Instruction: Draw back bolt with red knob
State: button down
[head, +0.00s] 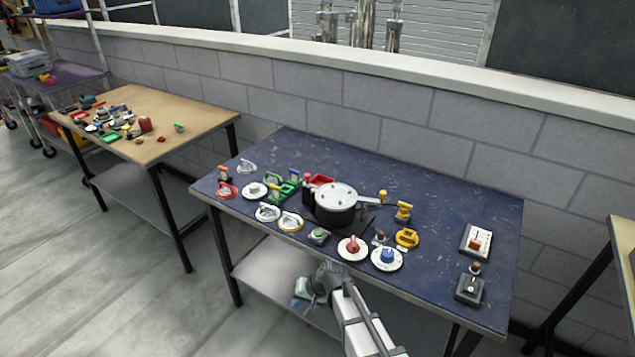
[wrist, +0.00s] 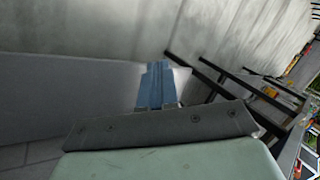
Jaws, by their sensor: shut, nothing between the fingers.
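Several small devices stand on the dark blue table (head: 440,215). A small device with a reddish knob (head: 380,237) stands between a red dial on a white disc (head: 352,247) and a blue dial on a white disc (head: 387,257). Another small reddish knob (head: 475,268) is at the right, by a dark box. I cannot tell which of these, if either, is the bolt. My gripper (head: 306,292) is in front of the table's front edge, lower than the tabletop and away from the devices. In the wrist view its blue fingers (wrist: 156,82) are together and empty, with no bolt in sight.
A black pot with a white lid (head: 337,200) stands mid-table. A switch plate (head: 476,241) lies at the right. The table's front edge and lower shelf (head: 265,268) are close to my gripper. A wooden table (head: 180,115) with clutter stands at the left. A block wall is behind.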

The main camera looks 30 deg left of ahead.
jog(key=w+a+r+y, duration=0.2)
jog(key=a+r, duration=0.5)
jog(key=r, duration=0.3)
jog(key=w+d+r+t+y, duration=0.1)
jog(key=w+r, duration=0.3)
jog(key=r, duration=1)
jog(key=w+d+r+t+y, duration=0.1)
jog(key=w+r+y, duration=0.15)
jog(key=r, duration=1.15)
jog(key=w+d+r+y, duration=0.1)
jog(key=w+r, duration=0.3)
jog(key=r, duration=1.1)
jog(key=w+d+f+t+h, duration=0.1)
jog(key=w+d+f+h, duration=0.1)
jog(key=w+f, duration=0.4)
jog(key=w+d+f+m+t+h, duration=0.1)
jog(key=w+d+f+h, duration=0.1)
jog(key=w+f, duration=0.3)
notch_tip(320, 180, down, 4)
jog(key=shift+w+d+f+m+t+h, duration=0.3)
jog(key=shift+w+d+t+h, duration=0.1)
jog(key=shift+h, duration=0.25)
jog(key=shift+a, duration=0.1)
